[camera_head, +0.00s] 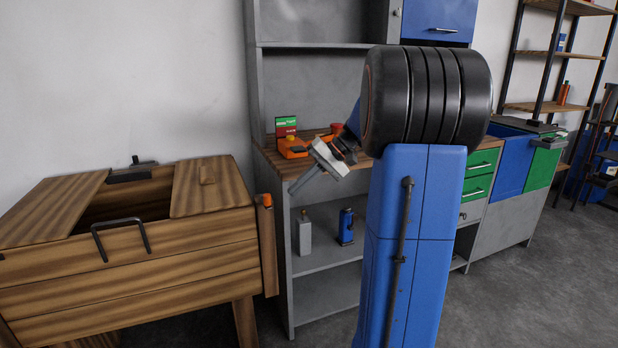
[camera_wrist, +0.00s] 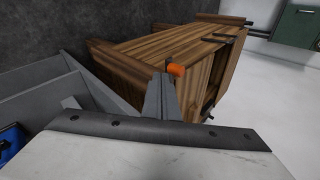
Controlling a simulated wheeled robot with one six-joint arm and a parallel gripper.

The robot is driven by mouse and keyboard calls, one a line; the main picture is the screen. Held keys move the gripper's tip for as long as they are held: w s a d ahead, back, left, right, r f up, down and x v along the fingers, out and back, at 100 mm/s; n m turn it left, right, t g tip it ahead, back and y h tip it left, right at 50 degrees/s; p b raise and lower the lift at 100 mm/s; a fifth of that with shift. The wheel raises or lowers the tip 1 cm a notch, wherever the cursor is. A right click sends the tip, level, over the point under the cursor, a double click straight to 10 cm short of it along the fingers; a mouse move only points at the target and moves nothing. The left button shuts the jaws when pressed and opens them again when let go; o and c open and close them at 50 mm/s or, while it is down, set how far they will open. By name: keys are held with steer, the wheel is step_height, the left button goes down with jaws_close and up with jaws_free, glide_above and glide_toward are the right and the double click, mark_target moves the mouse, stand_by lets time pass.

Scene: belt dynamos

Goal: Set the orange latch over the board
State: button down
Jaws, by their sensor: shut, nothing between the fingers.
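The orange latch (camera_head: 267,200) is a small piece at the upper right corner of the wooden chest. It stands upright at the top of a narrow wooden board (camera_head: 268,250) on the chest's right side. In the wrist view the latch (camera_wrist: 176,70) shows just beyond my fingertips, against the wood. I cannot tell whether it overlaps the board's face. My gripper (camera_head: 293,188) is shut and empty, pointing down and left, a little right of the latch. In the wrist view my gripper's shut fingers (camera_wrist: 160,85) look apart from the latch, though depth is unclear.
The wooden chest (camera_head: 130,245) has an opening in its top and a dark handle (camera_head: 120,238) in front. A grey shelf unit (camera_head: 325,257) stands close on the right, holding a blue can (camera_head: 346,228). An orange device (camera_head: 291,147) sits on the worktop. The gap between chest and shelf is narrow.

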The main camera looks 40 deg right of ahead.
mark_target(270, 198)
steer(key=shift+w+a+f, duration=0.1)
steer(key=shift+w+a, duration=0.3)
steer(key=shift+a, duration=0.25)
steer(key=shift+w+a+f, duration=0.15)
steer(key=shift+w+a, duration=0.3)
steer(key=shift+a, duration=0.25)
steer(key=shift+w+a+f, duration=0.1)
steer(key=shift+w+a, duration=0.3)
steer(key=shift+a, duration=0.25)
steer(key=shift+a, duration=0.1)
steer(key=shift+s+a+m+t+h, duration=0.2)
steer(key=shift+a+m+t+h, duration=0.3)
steer(key=shift+a+m+t, duration=0.4)
steer(key=w+a+m+t+h, duration=0.2)
steer(key=w+a+m+h, duration=0.2)
steer(key=w+a+m, duration=0.3)
steer(key=shift+a+t+h, duration=0.3)
steer(key=shift+a+h, duration=0.1)
steer(key=shift+a, duration=0.4)
steer(key=shift+s, duration=0.15)
